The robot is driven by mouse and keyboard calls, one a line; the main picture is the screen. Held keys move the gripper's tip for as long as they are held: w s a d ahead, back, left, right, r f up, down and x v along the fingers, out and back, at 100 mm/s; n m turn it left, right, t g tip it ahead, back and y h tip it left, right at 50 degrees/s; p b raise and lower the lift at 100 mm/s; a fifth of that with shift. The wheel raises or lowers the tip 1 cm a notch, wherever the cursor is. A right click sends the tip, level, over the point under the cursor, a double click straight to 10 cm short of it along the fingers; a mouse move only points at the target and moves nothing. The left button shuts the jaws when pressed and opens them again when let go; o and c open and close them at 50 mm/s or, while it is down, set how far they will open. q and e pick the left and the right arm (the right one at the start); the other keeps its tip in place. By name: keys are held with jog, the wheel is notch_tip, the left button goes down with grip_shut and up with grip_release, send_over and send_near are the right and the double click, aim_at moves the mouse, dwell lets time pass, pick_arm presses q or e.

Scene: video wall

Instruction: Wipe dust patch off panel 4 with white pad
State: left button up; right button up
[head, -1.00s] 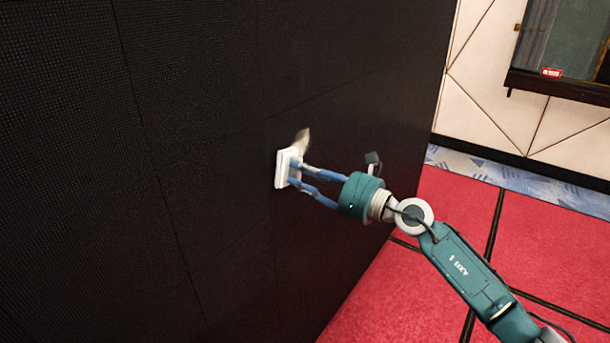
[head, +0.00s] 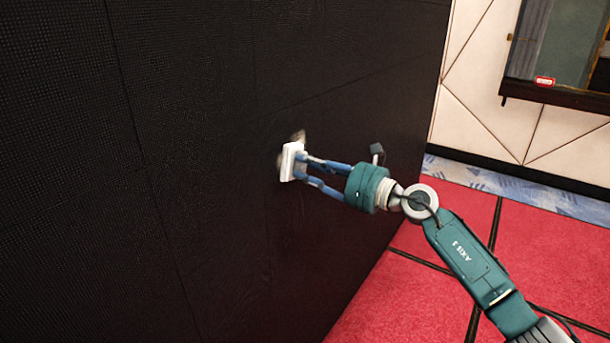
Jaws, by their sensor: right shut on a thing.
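The white pad (head: 290,161) is held at the face of the black video wall (head: 190,160), and looks to be against it. My right gripper (head: 302,169) is shut on the pad, its blue fingers reaching in from the right. A greyish-tan dust patch (head: 299,136) shows just above the pad, with a faint trace at the pad's left edge. The rest of the patch is hidden behind the pad. I cannot read any panel number. My left gripper is not in view.
Thin seams divide the wall into panels. A red floor with dark lines (head: 400,295) lies at the lower right. A pale wall (head: 485,110) with a dark-framed window (head: 565,60) stands behind. The space right of my right arm is free.

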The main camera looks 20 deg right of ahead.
pick_arm(q)
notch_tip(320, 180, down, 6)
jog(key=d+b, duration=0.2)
jog(key=b, duration=0.4)
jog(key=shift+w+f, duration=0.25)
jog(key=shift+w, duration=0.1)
pick_arm(e)
jog(key=w+d, duration=0.5)
jog(key=d, duration=0.1)
